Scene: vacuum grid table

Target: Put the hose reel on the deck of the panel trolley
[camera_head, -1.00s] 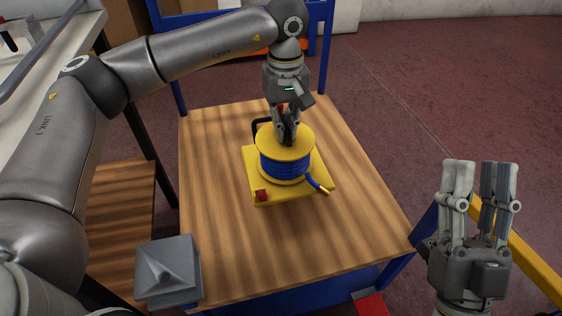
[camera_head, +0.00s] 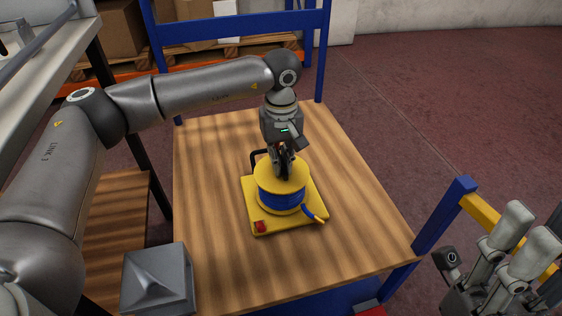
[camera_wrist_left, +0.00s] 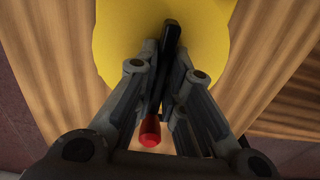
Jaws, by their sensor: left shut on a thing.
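The hose reel (camera_head: 283,201) has a yellow square base, a yellow top disc, blue hose and a red block at one corner. It is over the middle of the wooden deck (camera_head: 225,265) of the panel trolley and looks upright; I cannot tell whether its base touches the deck. My left gripper (camera_head: 283,172) is above the reel, shut on its black bar. In the left wrist view, the red-ended black bar (camera_wrist_left: 166,65) lies between the fingers over the yellow disc (camera_wrist_left: 120,45). My right gripper (camera_head: 543,225) is at the right edge, partly cut off, open and empty.
A blue post (camera_head: 442,218) and a yellow rail (camera_head: 482,212) stand at the right. A blue frame (camera_head: 240,28) rises behind. Bare deck surrounds the reel.

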